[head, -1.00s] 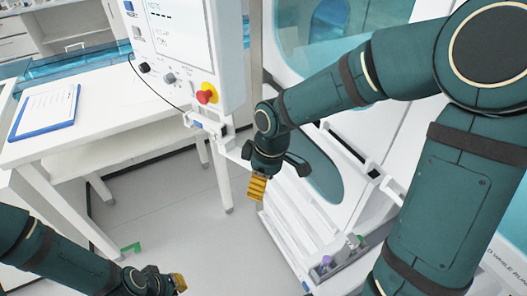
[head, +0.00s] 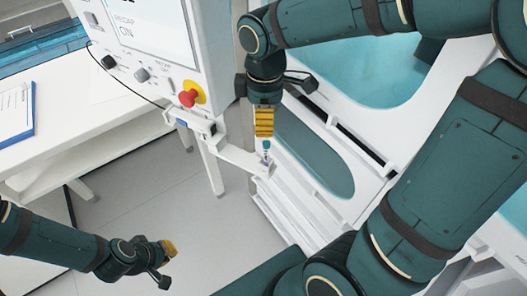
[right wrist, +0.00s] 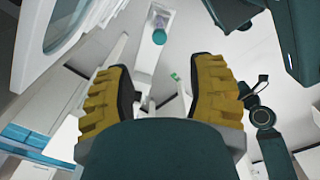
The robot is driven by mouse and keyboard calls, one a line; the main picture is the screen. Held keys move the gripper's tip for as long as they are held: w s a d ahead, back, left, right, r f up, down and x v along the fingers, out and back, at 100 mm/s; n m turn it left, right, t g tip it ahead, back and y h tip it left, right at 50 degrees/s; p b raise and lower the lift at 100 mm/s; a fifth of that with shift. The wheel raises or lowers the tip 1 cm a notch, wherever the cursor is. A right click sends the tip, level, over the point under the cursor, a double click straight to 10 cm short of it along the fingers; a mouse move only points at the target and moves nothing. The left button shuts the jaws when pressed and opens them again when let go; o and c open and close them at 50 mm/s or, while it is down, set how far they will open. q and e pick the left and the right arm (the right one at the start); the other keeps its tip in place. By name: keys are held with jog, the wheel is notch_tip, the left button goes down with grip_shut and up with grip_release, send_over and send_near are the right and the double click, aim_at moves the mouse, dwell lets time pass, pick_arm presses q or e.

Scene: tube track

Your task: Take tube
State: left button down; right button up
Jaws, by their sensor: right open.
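A small tube with a teal cap (head: 266,146) stands in the end of a white holder arm (head: 244,159) that sticks out from the machine. My right gripper (head: 264,128), with yellow ribbed fingers, is just above the cap in the head view. In the right wrist view the open fingers (right wrist: 162,68) are spread with nothing between them. The teal cap (right wrist: 159,37) shows beyond the fingertips, near the top. My left gripper (head: 169,248) is at the lower left, away from the tube; its opening is too small to judge.
The control panel (head: 150,50) with a red stop button (head: 188,98) is left of my right gripper. The white machine front (head: 300,190) is close on the right. A white table (head: 60,140) with a blue clipboard (head: 15,112) stands at left. Grey floor is clear below.

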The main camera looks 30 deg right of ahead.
aim_at(267, 143)
notch_tip(267, 143, down, 6)
jog(key=shift+r+b, duration=0.25)
jog(key=shift+b, duration=0.25)
jog(key=shift+s+f, duration=0.1)
jog(key=shift+f, duration=0.35)
jog(key=f, duration=0.2)
jog(key=f+b, duration=0.1)
jog(key=f, duration=0.1)
jog(key=shift+d+f, duration=0.2)
jog(key=shift+f, duration=0.05)
grip_shut()
